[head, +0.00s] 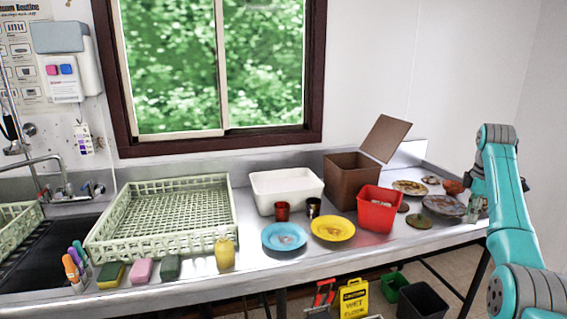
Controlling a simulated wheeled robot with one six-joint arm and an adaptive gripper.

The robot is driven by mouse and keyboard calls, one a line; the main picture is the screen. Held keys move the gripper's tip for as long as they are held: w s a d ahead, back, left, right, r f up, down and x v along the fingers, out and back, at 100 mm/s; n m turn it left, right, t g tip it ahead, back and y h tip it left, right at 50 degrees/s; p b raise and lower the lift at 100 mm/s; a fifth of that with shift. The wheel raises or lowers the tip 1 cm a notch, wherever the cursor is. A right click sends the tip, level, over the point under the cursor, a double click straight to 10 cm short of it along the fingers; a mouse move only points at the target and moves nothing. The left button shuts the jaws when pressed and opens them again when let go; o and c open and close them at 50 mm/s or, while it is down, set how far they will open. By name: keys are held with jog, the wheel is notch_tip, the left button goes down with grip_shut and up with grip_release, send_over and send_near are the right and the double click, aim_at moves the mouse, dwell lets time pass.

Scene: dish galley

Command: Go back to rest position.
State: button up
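My teal arm rises at the right side of the head view, bends at the top and comes down over the right end of the steel counter (300,262). My gripper (474,208) is at the far right, low by the counter's right end, beside a grey plate (443,205). It is small and partly hidden behind my own arm link. I cannot tell whether its fingers are open or shut, or whether they touch anything.
Plates with food scraps (410,187), a red bin (379,208) and a brown open box (352,178) stand left of my gripper. Further left are a yellow plate (333,228), a blue plate (284,237), a white tub (286,186) and a green rack (165,215).

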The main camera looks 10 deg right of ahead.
jog(key=w+a+f+m+t, duration=0.1)
jog(key=a+f, duration=0.3)
jog(key=f, duration=0.6)
jog(key=a+f+t+h, duration=0.1)
jog(key=a+f, duration=0.3)
jog(key=f, duration=0.7)
jog(key=w+a+f+m+t, duration=0.1)
jog(key=a+f, duration=0.3)
jog(key=f, duration=0.6)
jog(key=s+a+f+m+t, duration=0.3)
jog(key=s+a+f, duration=1.2)
jog(key=a+f, duration=0.3)
jog(key=s+a+r+m+t, duration=0.1)
jog(key=s+a, duration=0.3)
jog(key=s, duration=0.4)
jog(key=s+a+r+t, duration=0.15)
jog(key=s+a, duration=0.25)
jog(key=s, duration=0.4)
jog(key=s+a+m+t, duration=0.1)
jog(key=s+a+t, duration=0.1)
jog(key=s+a, duration=0.35)
jog(key=s+a+r+m+t+y, duration=0.1)
jog(key=s+a+r+m+t, duration=0.2)
jog(key=s+r, duration=1.7)
notch_tip(320, 180, up, 3)
jog(key=shift+s+a+f+y, duration=0.15)
jog(key=shift+a+f+y, duration=0.05)
jog(key=shift+y, duration=0.2)
